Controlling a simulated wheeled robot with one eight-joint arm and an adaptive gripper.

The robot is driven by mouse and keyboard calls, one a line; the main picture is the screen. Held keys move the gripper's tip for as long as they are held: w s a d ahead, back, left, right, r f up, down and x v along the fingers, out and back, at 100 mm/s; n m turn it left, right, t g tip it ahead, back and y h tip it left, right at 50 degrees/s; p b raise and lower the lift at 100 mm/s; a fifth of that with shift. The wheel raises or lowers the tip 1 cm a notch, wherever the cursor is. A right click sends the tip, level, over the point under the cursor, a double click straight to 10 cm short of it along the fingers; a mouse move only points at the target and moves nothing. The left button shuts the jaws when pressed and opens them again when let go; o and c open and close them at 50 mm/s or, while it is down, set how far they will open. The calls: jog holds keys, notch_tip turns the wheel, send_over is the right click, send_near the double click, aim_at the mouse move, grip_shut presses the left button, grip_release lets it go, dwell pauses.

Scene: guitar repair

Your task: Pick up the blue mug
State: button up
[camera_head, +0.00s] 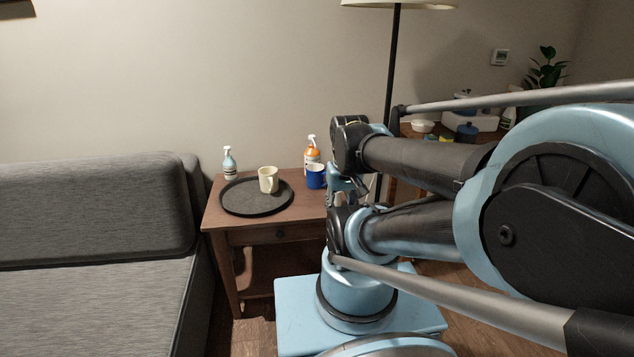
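The blue mug (315,176) stands upright on the small wooden side table (238,222), near its back right. It is right of the tray and just in front of the orange spray bottle. My arm fills the right side of the view and ends close to the mug's right in the picture. My gripper (362,186) is partly visible among the arm links, small and dark. I cannot tell whether its fingers are open or shut, or how far it is from the mug in depth.
A round black tray (240,208) holds a cream mug (268,179). A pale blue pump bottle (229,163) and the orange spray bottle (311,153) stand at the table's back. A grey sofa (95,215) is at left. A lamp pole (392,60) rises behind my arm.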

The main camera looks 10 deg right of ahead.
jog(key=o, duration=0.9)
jog(key=shift+s+r, duration=0.1)
jog(key=shift+r, duration=0.6)
jog(key=shift+o, duration=0.7)
jog(key=shift+w+r+n, duration=0.3)
jog(key=shift+w+r, duration=0.2)
jog(key=shift+w, duration=0.25)
jog(key=w+r+n+y, duration=0.1)
jog(key=w+r+n, duration=0.15)
jog(key=w, duration=0.55)
jog(key=w+r+n+y, duration=0.1)
jog(key=w+r, duration=0.3)
jog(key=w, duration=0.3)
jog(key=n+t+y, duration=0.1)
jog(key=n, duration=0.4)
send_over(316, 169)
jog(key=s+d, duration=0.4)
jog(key=s, duration=0.4)
notch_tip(316, 169, down, 3)
jog(key=x, duration=1.6)
jog(key=shift+s+a+f, duration=0.1)
jog(key=shift+a+f, duration=0.1)
jog(key=shift+f, duration=0.15)
